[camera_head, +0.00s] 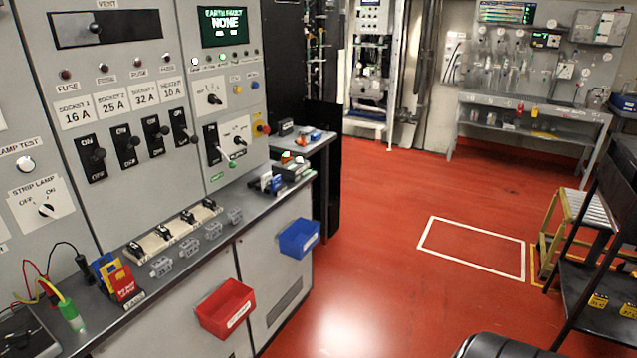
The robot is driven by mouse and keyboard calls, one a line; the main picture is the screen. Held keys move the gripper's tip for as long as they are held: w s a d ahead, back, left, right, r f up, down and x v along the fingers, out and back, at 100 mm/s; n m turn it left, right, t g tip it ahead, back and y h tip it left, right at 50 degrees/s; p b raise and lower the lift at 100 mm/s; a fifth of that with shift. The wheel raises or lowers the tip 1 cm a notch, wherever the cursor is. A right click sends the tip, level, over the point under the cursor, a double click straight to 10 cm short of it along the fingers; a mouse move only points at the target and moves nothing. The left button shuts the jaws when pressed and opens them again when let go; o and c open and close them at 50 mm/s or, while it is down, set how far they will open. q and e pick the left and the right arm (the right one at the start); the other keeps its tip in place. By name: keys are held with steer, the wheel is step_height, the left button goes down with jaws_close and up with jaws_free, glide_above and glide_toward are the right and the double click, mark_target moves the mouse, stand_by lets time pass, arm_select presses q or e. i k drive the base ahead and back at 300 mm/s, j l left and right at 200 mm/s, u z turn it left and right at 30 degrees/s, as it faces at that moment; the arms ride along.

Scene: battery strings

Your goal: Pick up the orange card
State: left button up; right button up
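A small rack of cards (128,299) stands on the narrow grey ledge at the lower left. A red card with pale lettering (122,282) is at its front. A yellow-orange card (108,268) and a blue card (99,263) stand behind it, partly covered. The yellow-orange one is the nearest to orange that I can make out; I cannot tell its exact shade. Neither of my grippers shows in the head view.
The switch panel (140,180) rises behind the ledge. A green-and-yellow plug (71,315) with wires lies left of the cards. Fuse carriers (187,217) line the ledge to the right. Red (226,308) and blue (299,238) bins hang below. Red floor is open rightward.

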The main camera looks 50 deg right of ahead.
mark_target(285, 157)
steer(key=z, duration=1.2)
